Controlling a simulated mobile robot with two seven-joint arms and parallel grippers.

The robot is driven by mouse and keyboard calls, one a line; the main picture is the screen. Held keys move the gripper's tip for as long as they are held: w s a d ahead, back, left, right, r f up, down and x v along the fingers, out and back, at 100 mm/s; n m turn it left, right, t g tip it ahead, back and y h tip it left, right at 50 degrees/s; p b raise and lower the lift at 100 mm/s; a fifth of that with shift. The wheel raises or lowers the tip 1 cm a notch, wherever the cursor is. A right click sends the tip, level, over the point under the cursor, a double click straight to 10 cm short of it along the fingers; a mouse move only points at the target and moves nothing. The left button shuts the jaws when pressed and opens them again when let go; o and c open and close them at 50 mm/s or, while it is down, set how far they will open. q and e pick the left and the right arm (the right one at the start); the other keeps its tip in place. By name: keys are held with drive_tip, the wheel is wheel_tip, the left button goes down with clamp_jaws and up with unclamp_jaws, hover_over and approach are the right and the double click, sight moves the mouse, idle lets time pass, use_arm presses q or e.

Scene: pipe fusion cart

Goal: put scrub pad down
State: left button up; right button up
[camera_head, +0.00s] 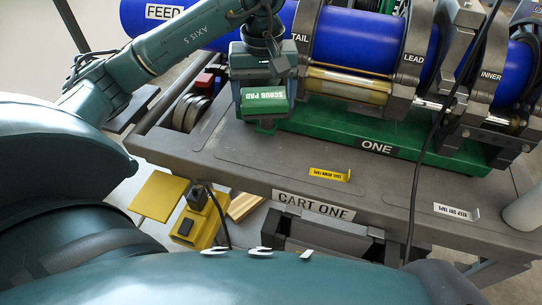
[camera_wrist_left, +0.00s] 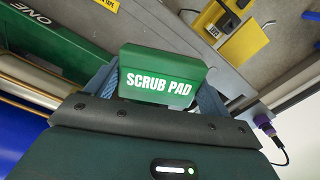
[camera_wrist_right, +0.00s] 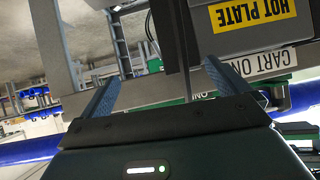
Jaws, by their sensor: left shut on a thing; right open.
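The scrub pad (camera_head: 264,103) is a green block with white lettering. My left gripper (camera_head: 262,88) is shut on it, over the grey top of the cart (camera_head: 235,160), near its left end. In the left wrist view the scrub pad (camera_wrist_left: 160,78) sits between the two fingers of my left gripper (camera_wrist_left: 158,85). I cannot tell whether its underside touches the cart top. My right gripper is outside the head view. In the right wrist view my right gripper (camera_wrist_right: 155,95) is open and empty, with the cart's side beyond it.
The green base marked ONE (camera_head: 345,138) and blue pipe marked FEED (camera_head: 180,18) lie behind the pad. Yellow tape label (camera_head: 329,174) and white tape label (camera_head: 456,211) stand on the front strip.

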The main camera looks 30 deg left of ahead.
use_arm(q)
drive_tip(key=p, duration=0.1)
hover_over(265, 163)
wheel_tip(265, 163, down, 12)
drive_tip(key=shift+f, duration=1)
wheel_tip(265, 163, down, 3)
drive_tip(key=shift+f+p, duration=0.1)
drive_tip(key=shift+p, duration=0.35)
drive_tip(key=shift+w, duration=0.1)
use_arm(e)
drive_tip(key=shift+s+d+r+h, duration=0.1)
drive_tip(key=shift+s+d+h, duration=0.1)
drive_tip(key=shift+d+h, duration=0.1)
use_arm(q)
drive_tip(key=shift+f+b, duration=0.15)
drive_tip(key=shift+b, duration=0.2)
drive_tip(key=o, duration=1)
use_arm(e)
drive_tip(key=shift+w+a+r, duration=0.15)
drive_tip(key=shift+a+r, duration=0.1)
